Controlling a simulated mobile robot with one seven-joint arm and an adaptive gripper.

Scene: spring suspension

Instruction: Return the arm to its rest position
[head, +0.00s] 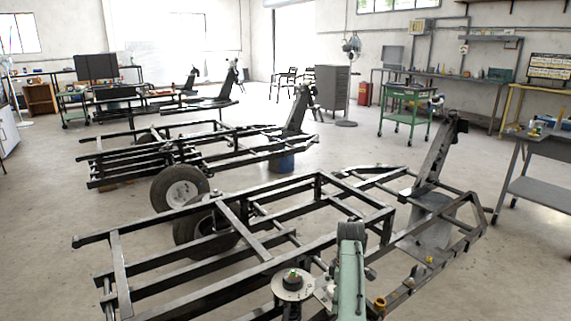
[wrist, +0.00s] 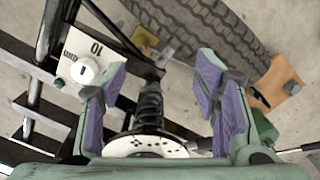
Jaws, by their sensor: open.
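My gripper (wrist: 161,72) is open in the wrist view, its two purple-padded fingers spread wide apart with nothing clamped between them. A black coil spring (wrist: 150,105) with a pale round plate (wrist: 140,146) at its near end shows in the gap between the fingers; I cannot tell how far below them it lies. In the head view, my green arm (head: 350,275) reaches down over the near black frame. A round plate (head: 293,285) with a dark top is beside it on the left. The fingers are not clear in that view.
The near black metal frame (head: 225,214) spans the front, with a wheel (head: 182,189) behind it. A green cart (head: 409,100) stands farther back on open floor.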

